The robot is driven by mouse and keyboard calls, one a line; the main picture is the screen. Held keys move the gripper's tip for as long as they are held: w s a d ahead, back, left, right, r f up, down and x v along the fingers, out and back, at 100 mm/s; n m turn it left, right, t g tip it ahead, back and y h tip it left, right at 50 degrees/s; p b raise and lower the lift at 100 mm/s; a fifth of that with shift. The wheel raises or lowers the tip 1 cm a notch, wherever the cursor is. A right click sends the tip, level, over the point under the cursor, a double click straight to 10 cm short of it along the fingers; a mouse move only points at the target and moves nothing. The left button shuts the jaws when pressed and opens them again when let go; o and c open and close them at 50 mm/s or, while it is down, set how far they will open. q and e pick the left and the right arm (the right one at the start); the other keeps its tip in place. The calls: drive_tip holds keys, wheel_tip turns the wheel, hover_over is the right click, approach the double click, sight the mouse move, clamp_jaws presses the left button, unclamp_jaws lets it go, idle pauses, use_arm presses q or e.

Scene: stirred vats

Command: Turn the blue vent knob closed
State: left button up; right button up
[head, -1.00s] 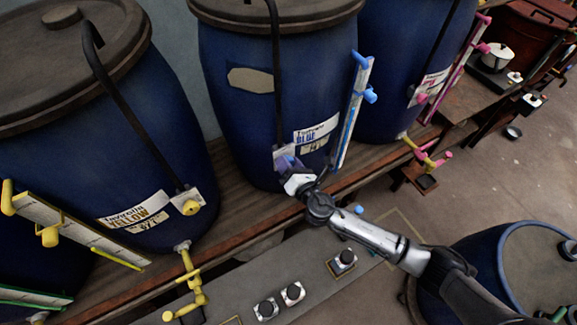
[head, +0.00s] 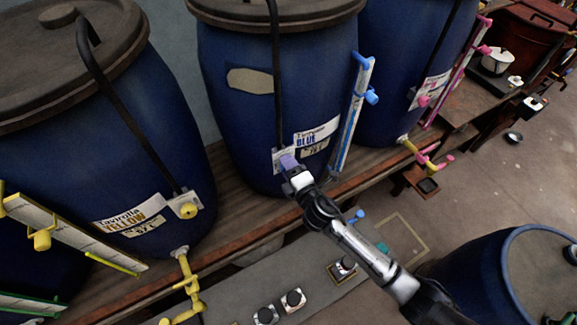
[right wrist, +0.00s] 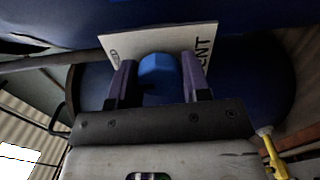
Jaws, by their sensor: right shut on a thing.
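My right gripper (right wrist: 158,82) is shut on the knob, one dark purple finger on each side. In the head view my right gripper (head: 289,163) is at the low front of the middle blue vat (head: 240,110), below its "BLUE" label (head: 316,134). There the gripper hides the knob, and only part of the white plate (head: 278,158) shows. The knob's turn angle cannot be told. My left gripper is not in view.
A slanted blue-and-white gauge (head: 352,115) stands close right of the gripper. The yellow-labelled vat (head: 90,150) is at left, with a yellow knob (head: 188,209) and yellow tap (head: 188,285). A panel with black knobs (head: 293,300) lies in front. A blue drum (head: 480,270) stands lower right.

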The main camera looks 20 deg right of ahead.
drive_tip(key=shift+m, duration=0.6)
drive_tip(key=o, duration=0.9)
drive_tip(key=shift+s+d+b, duration=0.15)
drive_tip(key=shift+s+d, duration=0.15)
drive_tip(key=shift+s, duration=2)
drive_tip(key=shift+s+d+b, duration=0.2)
drive_tip(key=shift+s+d, duration=0.1)
drive_tip(key=shift+s, duration=1.95)
drive_tip(key=shift+s+d+b, duration=0.15)
drive_tip(key=shift+s+d, duration=0.15)
drive_tip(key=shift+s, duration=2)
